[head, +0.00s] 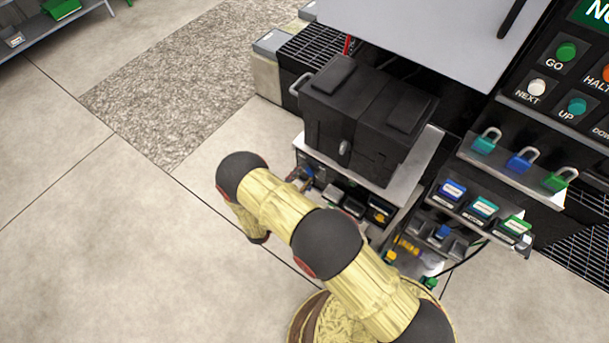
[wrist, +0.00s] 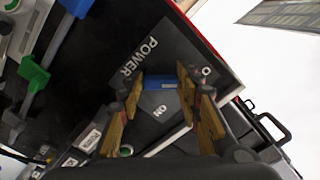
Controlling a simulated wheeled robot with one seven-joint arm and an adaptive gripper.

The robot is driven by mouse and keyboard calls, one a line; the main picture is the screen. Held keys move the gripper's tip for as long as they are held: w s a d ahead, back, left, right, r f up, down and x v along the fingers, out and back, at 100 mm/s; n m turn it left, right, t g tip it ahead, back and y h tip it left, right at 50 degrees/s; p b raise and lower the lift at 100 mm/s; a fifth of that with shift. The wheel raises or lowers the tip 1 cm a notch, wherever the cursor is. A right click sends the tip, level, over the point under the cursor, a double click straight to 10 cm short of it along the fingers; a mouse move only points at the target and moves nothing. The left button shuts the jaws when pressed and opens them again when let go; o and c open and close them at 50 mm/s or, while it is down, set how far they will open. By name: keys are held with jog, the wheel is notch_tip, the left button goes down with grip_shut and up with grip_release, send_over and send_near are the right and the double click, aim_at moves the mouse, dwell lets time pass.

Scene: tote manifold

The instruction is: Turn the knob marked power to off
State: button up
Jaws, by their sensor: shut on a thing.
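In the wrist view, a dark panel (wrist: 185,45) carries a plate with the word POWER, seen tilted. The blue power knob (wrist: 158,82) sits on this plate. ON is printed below the knob in the picture. Another label starting with O is at its right, partly hidden by a finger. My gripper (wrist: 160,90) has its yellow-padded fingers on either side of the knob and is shut on it. Which mark the knob points to is unclear. In the head view my arm bends over the floor beside the bench, and the knob cannot be made out.
In the wrist view, a green-handled part (wrist: 34,72) and other fittings crowd the left. In the head view, a black case (head: 365,115) stands on the bench above small controls. The floor at left is clear.

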dwell(0.3)
jog(key=o, duration=1.2)
jog(key=shift+c, duration=0.2)
jog(key=shift+a, duration=0.1)
jog(key=v, duration=1.2)
